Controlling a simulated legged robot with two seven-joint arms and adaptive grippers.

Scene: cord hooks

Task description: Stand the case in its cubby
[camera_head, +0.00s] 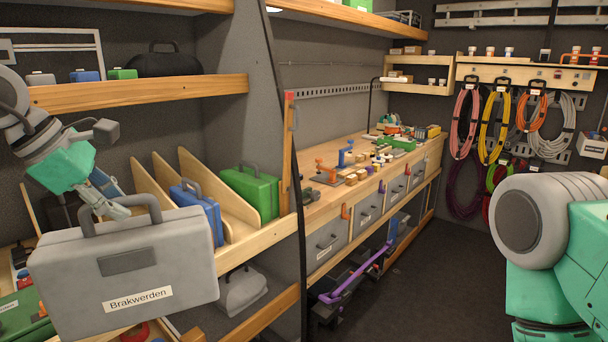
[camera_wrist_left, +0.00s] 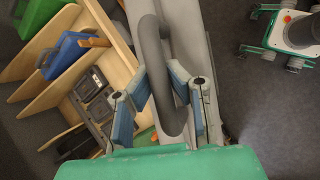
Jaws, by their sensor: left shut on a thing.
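The grey case (camera_head: 140,275) with a "Brakwerden" label hangs upright by its handle in front of the shelf at the left of the head view. My left gripper (camera_head: 120,209) is shut on the case's handle. In the left wrist view the handle (camera_wrist_left: 165,80) passes between the two blue-padded fingers of my left gripper (camera_wrist_left: 160,100). Wooden dividers (camera_head: 215,188) form slanted cubbies on the shelf behind the case. The case hides part of the cubbies. My right gripper is not in view; only part of my right arm shows at the right edge.
A blue case (camera_head: 197,208) and a green case (camera_head: 250,190) stand in cubbies to the right of the held case. A wooden shelf (camera_head: 140,92) runs above them. A grey bag (camera_head: 241,290) sits lower down. The dark floor (camera_head: 420,290) is mostly clear.

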